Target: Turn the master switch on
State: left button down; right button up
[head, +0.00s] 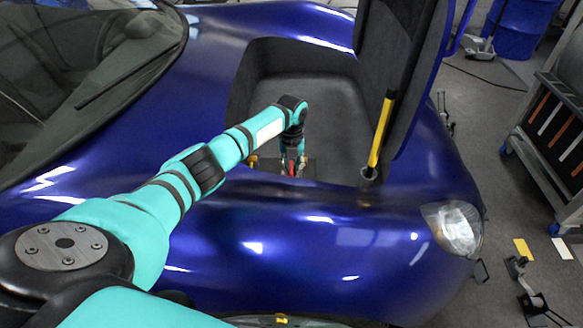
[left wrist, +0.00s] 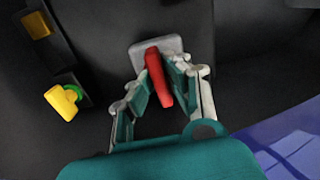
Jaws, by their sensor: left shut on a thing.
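The master switch shows as a red handle (left wrist: 157,77) on a grey square base (left wrist: 172,44) in the left wrist view. My left gripper (left wrist: 154,90) is shut on the red handle, with its fingers on either side of it. In the head view my left gripper (head: 292,165) reaches down into the open front compartment of the blue car, and only a small red bit of the switch shows there. My right gripper is not in view.
A yellow knob with a green ring (left wrist: 62,102) is left of the switch. The compartment's dark liner (head: 325,100) surrounds my gripper. The raised lid (head: 395,60) and a yellow-and-black strut (head: 381,130) stand at the right. The blue fender (head: 330,235) lies below my arm.

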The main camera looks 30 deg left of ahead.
aim_at(292, 167)
pick_arm(q)
jog(key=shift+m, duration=0.4)
jog(key=c, duration=1.3)
grip_release()
jog(key=shift+r, duration=0.1)
notch_tip(292, 167, up, 12)
jog(key=shift+f, duration=0.1)
